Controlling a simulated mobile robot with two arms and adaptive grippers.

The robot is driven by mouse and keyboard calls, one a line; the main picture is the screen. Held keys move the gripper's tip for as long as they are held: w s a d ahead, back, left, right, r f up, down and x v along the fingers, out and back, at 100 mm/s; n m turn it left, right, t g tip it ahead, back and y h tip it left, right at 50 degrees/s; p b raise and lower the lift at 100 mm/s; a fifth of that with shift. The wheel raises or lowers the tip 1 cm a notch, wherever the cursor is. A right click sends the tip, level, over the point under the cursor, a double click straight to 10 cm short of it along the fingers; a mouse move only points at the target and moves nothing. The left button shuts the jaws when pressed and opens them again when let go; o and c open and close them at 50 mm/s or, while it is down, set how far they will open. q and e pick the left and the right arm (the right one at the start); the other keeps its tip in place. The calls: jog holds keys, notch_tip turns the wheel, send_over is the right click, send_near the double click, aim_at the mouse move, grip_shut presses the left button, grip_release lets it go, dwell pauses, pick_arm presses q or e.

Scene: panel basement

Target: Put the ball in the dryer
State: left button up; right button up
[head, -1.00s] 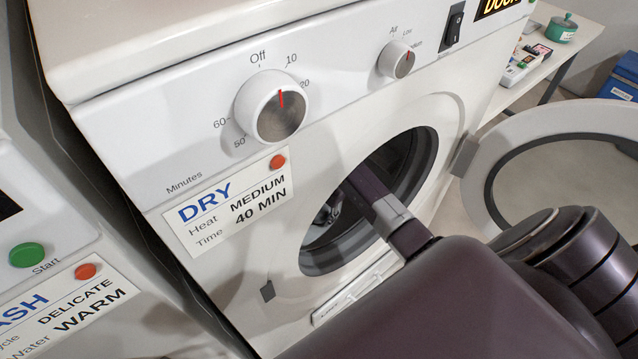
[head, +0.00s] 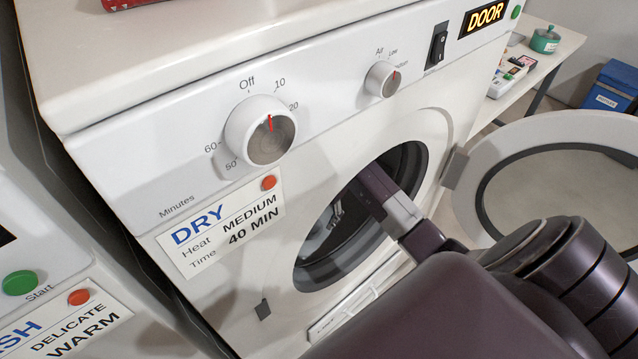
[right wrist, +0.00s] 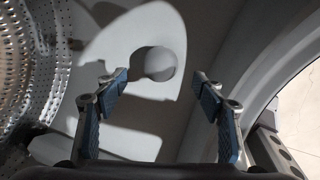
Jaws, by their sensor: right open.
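The dryer (head: 395,130) is the white machine in the head view, with its round door (head: 465,205) swung open to the right. My right arm reaches through its round opening. My right gripper (head: 325,225) shows dimly inside the drum in the head view. In the right wrist view its two blue-padded fingers (right wrist: 158,85) are spread wide and hold nothing. A plain grey ball (right wrist: 160,63) is beyond the fingertips, around the middle of the gap between them and apart from both. The ball is hidden in the head view. My left gripper is not in view.
The perforated drum wall (right wrist: 35,60) is close on the left in the wrist view, and the curved opening rim (right wrist: 275,75) is on the right. A washer (head: 40,270) stands left of the dryer. A table (head: 555,50) with small items and a blue bin (head: 612,88) stand behind.

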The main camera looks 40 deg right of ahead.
jog(key=shift+v, duration=1.7)
